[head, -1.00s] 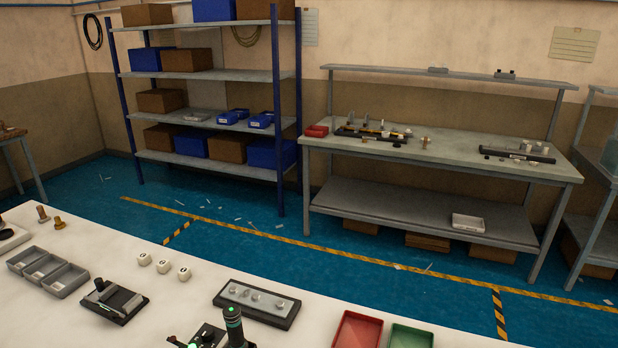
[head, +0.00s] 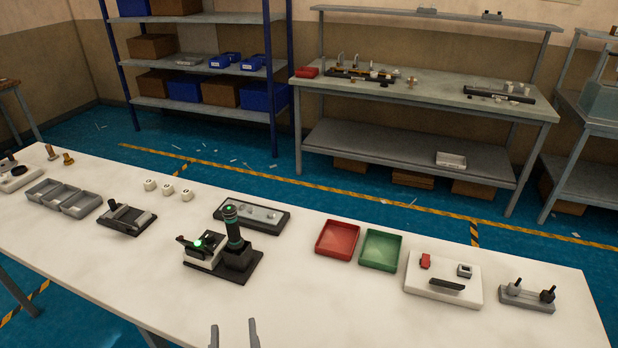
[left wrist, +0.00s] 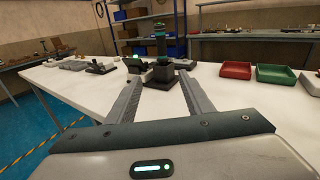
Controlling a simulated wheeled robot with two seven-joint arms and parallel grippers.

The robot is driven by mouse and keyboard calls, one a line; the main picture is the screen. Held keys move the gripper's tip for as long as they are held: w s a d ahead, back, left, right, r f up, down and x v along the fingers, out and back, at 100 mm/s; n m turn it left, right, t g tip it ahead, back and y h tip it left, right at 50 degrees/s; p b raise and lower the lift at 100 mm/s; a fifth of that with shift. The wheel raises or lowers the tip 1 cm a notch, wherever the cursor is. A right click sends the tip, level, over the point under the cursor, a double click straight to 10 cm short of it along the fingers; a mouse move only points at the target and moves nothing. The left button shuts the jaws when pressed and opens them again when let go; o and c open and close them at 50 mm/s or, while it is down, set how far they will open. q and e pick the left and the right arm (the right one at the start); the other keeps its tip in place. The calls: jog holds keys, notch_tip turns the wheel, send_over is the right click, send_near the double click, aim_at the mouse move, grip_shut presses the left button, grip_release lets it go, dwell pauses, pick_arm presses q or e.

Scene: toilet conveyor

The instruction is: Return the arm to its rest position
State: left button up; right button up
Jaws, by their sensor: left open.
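My left gripper (head: 233,335) shows at the bottom edge of the head view, its two fingers apart with nothing between them. My right gripper is not in view.
The white table (head: 330,300) carries grey bins (head: 62,198), a black fixture (head: 126,217), white cubes (head: 168,189), a dark tray (head: 252,214), a red tray (head: 337,240), a green tray (head: 381,249), a white board (head: 443,279) and a grey stand (head: 527,296). The table's front middle is largely clear.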

pick_arm(q)
jog(key=s+a+f+n+g, duration=0.35)
jog(key=a+f+n, duration=0.2)
jog(key=n, duration=0.35)
jog(key=s+a+f+n+g, duration=0.2)
jog(key=a+f+n+g, duration=0.2)
jog(key=f+n, duration=0.3)
jog(key=s+d+f+n+g+h, duration=0.1)
jog(key=s+f+n+g+h, duration=0.4)
jog(key=s+n, duration=0.85)
notch_tip(320, 180, down, 29)
jog(key=n+g+y+b, duration=0.1)
jog(key=n+g, duration=0.1)
jog(key=s+a+f+g+b, duration=0.1)
jog(key=s+a+f, duration=0.2)
jog(key=s+f, duration=1.4)
notch_tip(320, 180, down, 3)
jog(key=shift+s+r+m+g+b, duration=0.1)
jog(key=shift+s+m+g+b, duration=0.15)
jog(key=shift+m+g+b, duration=0.15)
